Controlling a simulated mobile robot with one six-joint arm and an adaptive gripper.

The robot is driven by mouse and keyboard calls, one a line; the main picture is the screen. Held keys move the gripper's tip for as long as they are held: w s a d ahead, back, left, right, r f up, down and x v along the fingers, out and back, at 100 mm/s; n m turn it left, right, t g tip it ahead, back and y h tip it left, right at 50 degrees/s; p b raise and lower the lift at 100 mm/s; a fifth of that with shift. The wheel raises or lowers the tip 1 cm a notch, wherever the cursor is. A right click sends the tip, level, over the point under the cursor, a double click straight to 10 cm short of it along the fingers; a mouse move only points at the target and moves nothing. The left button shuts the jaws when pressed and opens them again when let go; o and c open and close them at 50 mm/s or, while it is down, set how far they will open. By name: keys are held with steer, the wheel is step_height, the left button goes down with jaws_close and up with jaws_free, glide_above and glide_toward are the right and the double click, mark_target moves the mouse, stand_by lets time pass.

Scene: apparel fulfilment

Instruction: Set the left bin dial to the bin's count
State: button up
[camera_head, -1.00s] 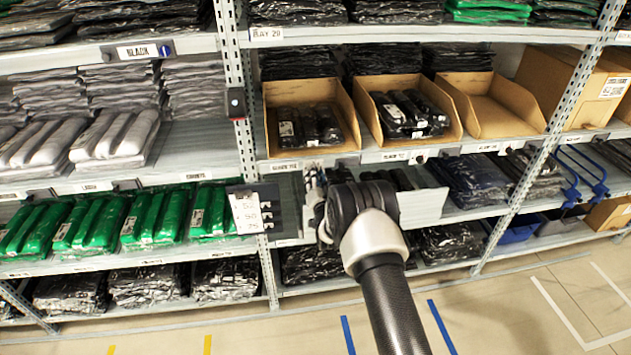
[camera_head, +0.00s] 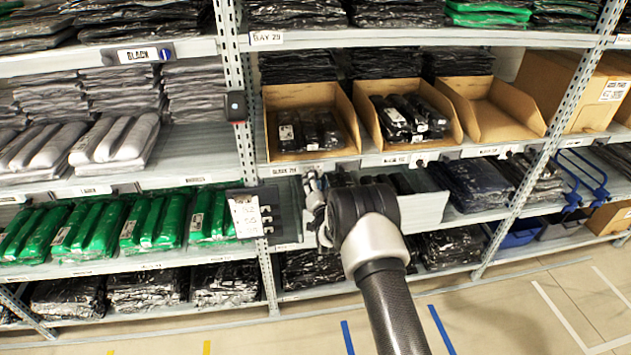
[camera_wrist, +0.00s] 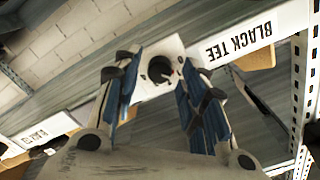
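The left bin (camera_head: 328,148) is an open brown carton on the middle shelf, holding several black bagged garments (camera_head: 308,128). Its dial (camera_wrist: 160,68), a black knob on a white plate, is in the upper middle of the wrist view beside an upside-down "BLACK TEE" label (camera_wrist: 240,48). My gripper (camera_wrist: 156,84) is open, with its blue-padded fingers apart on either side of the dial in that view. I cannot tell whether they touch the knob. In the head view my gripper (camera_head: 313,186) is just below the left bin's shelf edge and hides the dial. The dial's setting is unreadable.
The middle bin (camera_head: 452,136) holds black packs, and the right bin (camera_head: 490,118) looks empty. Both have dials (camera_head: 420,162) (camera_head: 505,150) on the shelf edge. A rack upright (camera_head: 236,100) and a hanging clipboard sheet (camera_head: 246,215) are left of my gripper. The floor in front is clear.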

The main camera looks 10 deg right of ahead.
steer(key=shift+s, duration=0.1)
steer(key=s, duration=1.2)
steer(key=shift+w, duration=0.1)
steer(key=s+r+n+g, duration=0.2)
steer(key=s+r+g, duration=0.15)
steer(key=r, duration=0.55)
steer(key=s+r+n+g, duration=0.2)
steer(key=s+r, duration=0.3)
steer(key=r, duration=0.4)
steer(key=s+r+n+g, duration=0.1)
steer(key=s+g, duration=0.3)
steer(key=s, duration=1.4)
steer(key=s+r+n+g, duration=0.2)
steer(key=s+n+g, duration=0.1)
steer(key=s, duration=1.5)
steer(key=shift+s+g, duration=0.4)
steer(key=shift+g, duration=0.05)
